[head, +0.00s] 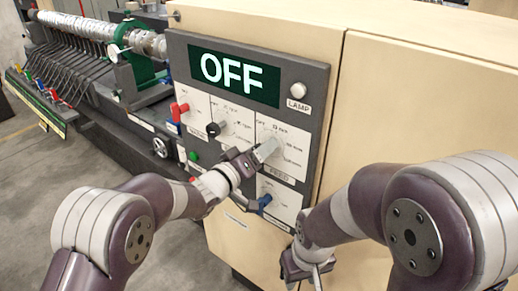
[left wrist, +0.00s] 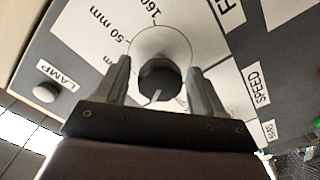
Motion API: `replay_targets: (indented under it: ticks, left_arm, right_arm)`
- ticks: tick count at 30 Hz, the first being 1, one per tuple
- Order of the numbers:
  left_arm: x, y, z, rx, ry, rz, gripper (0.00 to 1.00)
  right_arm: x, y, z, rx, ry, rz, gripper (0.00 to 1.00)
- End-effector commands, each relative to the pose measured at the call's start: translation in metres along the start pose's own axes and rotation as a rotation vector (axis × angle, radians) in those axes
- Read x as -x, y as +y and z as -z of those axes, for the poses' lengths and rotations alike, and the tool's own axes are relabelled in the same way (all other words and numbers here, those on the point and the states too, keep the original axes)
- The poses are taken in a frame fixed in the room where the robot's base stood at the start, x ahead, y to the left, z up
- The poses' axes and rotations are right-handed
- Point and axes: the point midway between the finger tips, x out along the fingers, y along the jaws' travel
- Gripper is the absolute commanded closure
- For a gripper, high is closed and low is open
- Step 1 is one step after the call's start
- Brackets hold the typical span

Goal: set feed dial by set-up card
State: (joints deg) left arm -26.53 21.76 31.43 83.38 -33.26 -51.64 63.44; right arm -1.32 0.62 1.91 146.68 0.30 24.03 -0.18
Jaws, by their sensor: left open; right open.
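The feed dial, a dark round knob (left wrist: 160,80) with a white pointer line, sits on a white plate marked in mm. In the left wrist view its pointer aims toward the bottom, slightly left. My left gripper (left wrist: 160,70) is open with one finger on each side of the knob; I cannot tell whether they touch it. In the head view the left gripper (head: 267,149) hides the dial on the control panel (head: 318,130). My right gripper (head: 308,268) is open and empty, low in front of the cabinet. I cannot make out a set-up card.
The display (head: 234,72) reads OFF, with a pale lamp (head: 298,90) at its right. The machine bed (head: 120,110) extends left.

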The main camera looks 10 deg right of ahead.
Motion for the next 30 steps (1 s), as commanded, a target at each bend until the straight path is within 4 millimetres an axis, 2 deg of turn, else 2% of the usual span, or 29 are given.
replay_targets:
  ticks: [2,3,7,8,20,30]
  left_arm:
    - [0.000,0.000,0.000,0.000,0.000,0.000,0.31]
    - [0.000,0.000,0.000,0.000,0.000,0.000,0.37]
    - [0.000,0.000,0.000,0.000,0.000,0.000,0.79]
    - [0.000,0.000,0.000,0.000,0.000,0.000,0.84]
    - [0.000,-0.001,-0.001,-0.048,0.001,-0.002,0.84]
    - [0.000,-0.002,-0.004,-0.292,0.003,-0.003,0.84]
  right_arm:
    - [0.000,0.000,0.000,0.000,0.000,0.000,0.57]
    - [0.000,0.000,0.000,0.000,0.000,0.000,0.57]
    - [0.000,0.000,0.000,0.000,0.000,0.000,0.57]
    - [0.000,0.000,0.000,0.000,0.000,0.000,0.57]
    - [-0.008,0.000,-0.001,0.000,0.000,0.000,0.57]
    - [-0.041,0.000,-0.005,0.000,0.000,0.000,0.57]
